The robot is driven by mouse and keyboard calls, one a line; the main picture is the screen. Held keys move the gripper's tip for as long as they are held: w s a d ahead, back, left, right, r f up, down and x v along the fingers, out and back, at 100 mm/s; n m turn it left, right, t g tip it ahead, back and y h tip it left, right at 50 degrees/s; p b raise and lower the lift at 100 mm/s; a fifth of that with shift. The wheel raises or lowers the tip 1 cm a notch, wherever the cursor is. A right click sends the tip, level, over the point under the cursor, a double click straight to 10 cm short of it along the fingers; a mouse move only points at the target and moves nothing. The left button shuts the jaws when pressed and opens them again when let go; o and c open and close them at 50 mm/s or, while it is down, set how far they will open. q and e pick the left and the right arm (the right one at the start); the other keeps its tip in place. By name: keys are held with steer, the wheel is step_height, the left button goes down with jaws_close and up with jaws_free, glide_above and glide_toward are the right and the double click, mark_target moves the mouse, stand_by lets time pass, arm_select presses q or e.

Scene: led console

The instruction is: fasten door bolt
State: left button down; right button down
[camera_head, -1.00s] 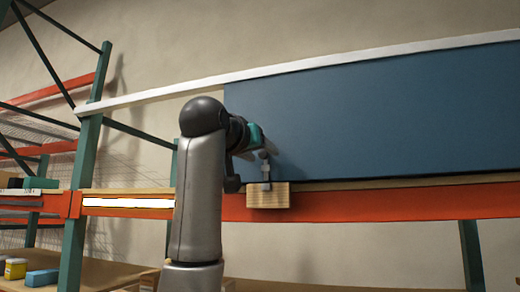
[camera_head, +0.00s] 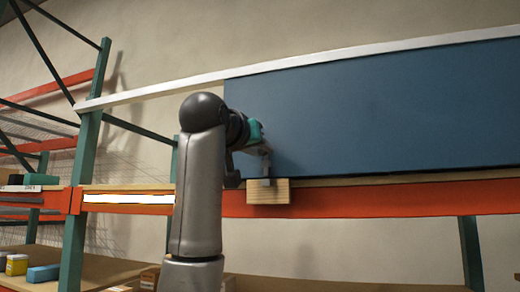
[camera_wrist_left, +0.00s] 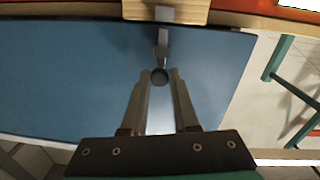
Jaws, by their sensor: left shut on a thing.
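The blue door panel (camera_head: 380,115) fills the right of the head view and shows in the left wrist view (camera_wrist_left: 60,80). The small metal door bolt sits at its lower left corner; its round dark knob (camera_wrist_left: 159,76) and grey shaft (camera_wrist_left: 162,48) show in the left wrist view. A metal keeper (camera_wrist_left: 165,13) is on a wooden block (camera_head: 268,191) just below the panel. My left gripper (camera_head: 264,150) is shut on the bolt knob, with one finger on each side. In the head view the gripper partly hides the bolt. My right gripper is not in view.
An orange shelf beam (camera_head: 400,200) runs under the panel, and a white rail (camera_head: 300,68) runs along its top. Green rack posts (camera_head: 82,160) stand at the left. Small boxes (camera_head: 42,273) sit on a lower shelf at left.

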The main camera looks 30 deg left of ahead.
mark_target(266, 166)
arm_select(q)
steer(key=shift+f, duration=0.1)
stand_by(0.8)
steer(key=shift+w+f+b, duration=0.1)
steer(key=shift+f+b, duration=1.25)
steer(key=shift+f, duration=0.05)
steer(key=c, duration=1.1)
jaws_free()
steer(key=o, duration=0.4)
steer(key=shift+r, duration=0.1)
